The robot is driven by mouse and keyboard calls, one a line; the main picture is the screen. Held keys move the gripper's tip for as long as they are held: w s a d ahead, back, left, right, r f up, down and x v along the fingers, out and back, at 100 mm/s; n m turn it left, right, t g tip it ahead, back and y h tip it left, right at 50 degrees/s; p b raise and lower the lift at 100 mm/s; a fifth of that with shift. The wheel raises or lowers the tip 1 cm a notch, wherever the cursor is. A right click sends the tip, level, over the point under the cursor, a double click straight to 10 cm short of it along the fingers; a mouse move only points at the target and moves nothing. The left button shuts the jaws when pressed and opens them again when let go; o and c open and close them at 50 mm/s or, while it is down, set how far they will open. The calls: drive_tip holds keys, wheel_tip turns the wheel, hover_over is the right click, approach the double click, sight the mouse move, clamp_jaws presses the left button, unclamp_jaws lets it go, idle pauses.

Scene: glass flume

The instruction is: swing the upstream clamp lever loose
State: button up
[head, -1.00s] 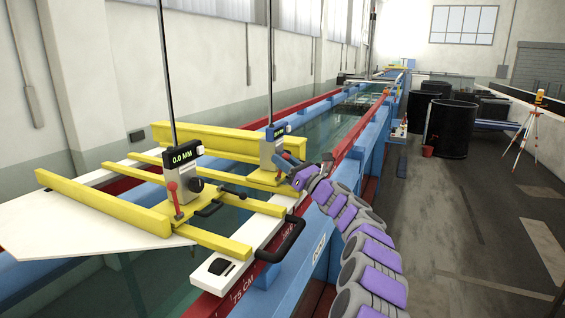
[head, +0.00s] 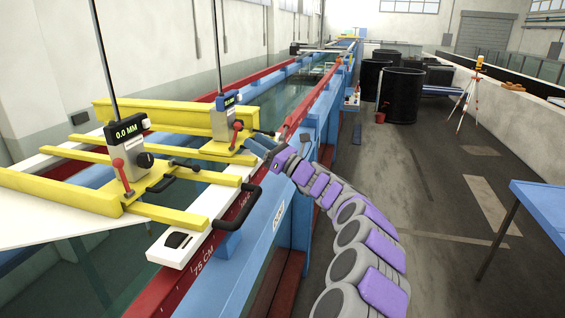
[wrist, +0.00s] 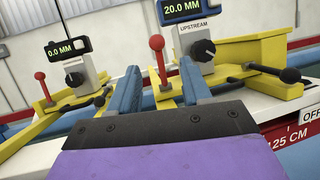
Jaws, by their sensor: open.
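The upstream gauge (wrist: 189,45) reads 20.0 MM and carries an UPSTREAM label in the wrist view; it is the farther one in the head view (head: 224,121). Beside it stands a lever with a red knob (wrist: 156,42), also in the head view (head: 238,126); I take it for the upstream clamp lever. It looks upright. My gripper (wrist: 161,84) is open, its blue fingers pointing at the lever, whose lower stem shows between them. I cannot tell whether they touch. In the head view my gripper (head: 259,146) is just right of the upstream gauge.
A second gauge (head: 125,151) reading 0.0 MM has its own red-knobbed lever (wrist: 40,76). Yellow beams (head: 172,213) and a black-knobbed rod (wrist: 289,75) lie close by. A black handle (head: 243,206) stands on the near side. A blue table (head: 540,205) is at right; the floor between is clear.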

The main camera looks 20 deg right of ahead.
drive_tip(key=v, duration=0.9)
drive_tip(key=shift+f+b, duration=0.2)
drive_tip(key=shift+b, duration=0.1)
drive_tip(key=shift+c, duration=0.3)
